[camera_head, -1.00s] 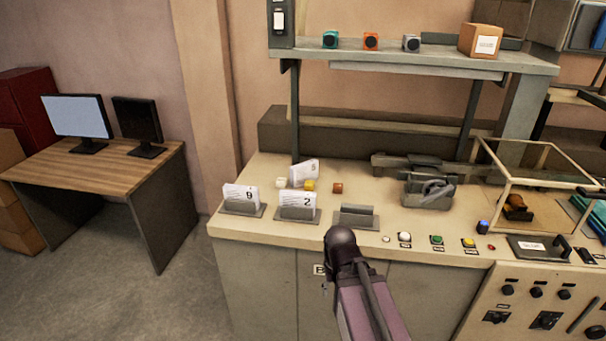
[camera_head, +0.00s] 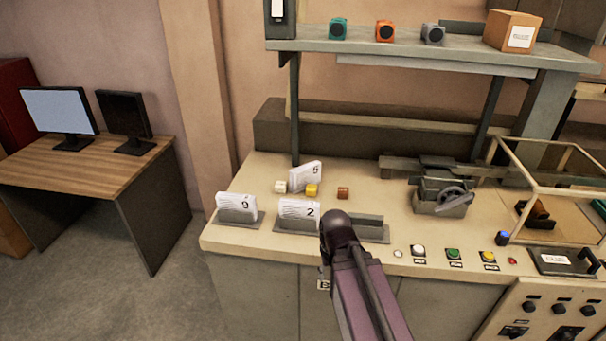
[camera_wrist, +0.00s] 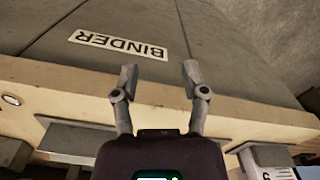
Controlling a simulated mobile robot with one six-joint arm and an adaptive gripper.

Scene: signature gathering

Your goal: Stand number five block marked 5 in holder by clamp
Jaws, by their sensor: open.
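A white block (camera_head: 305,176) with a mark that looks like a 5 stands at an angle at the back of the bench, behind a yellow cube. An empty grey holder (camera_head: 372,226) sits at the front, nearest the clamp (camera_head: 442,195), and my arm partly covers it. In the wrist view an empty holder (camera_wrist: 75,141) shows at lower left. My gripper (camera_wrist: 160,70) is open and empty, with its fingers over the bench's front edge and the BINDER label (camera_wrist: 120,45). In the head view my arm hides the fingers.
Blocks marked 9 (camera_head: 236,204) and 2 (camera_head: 298,209) stand in the other holders. White (camera_head: 280,187), yellow (camera_head: 312,190) and brown (camera_head: 343,193) cubes lie near the white block. Buttons (camera_head: 453,254) line the front right. A shelf (camera_head: 430,57) overhangs the back.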

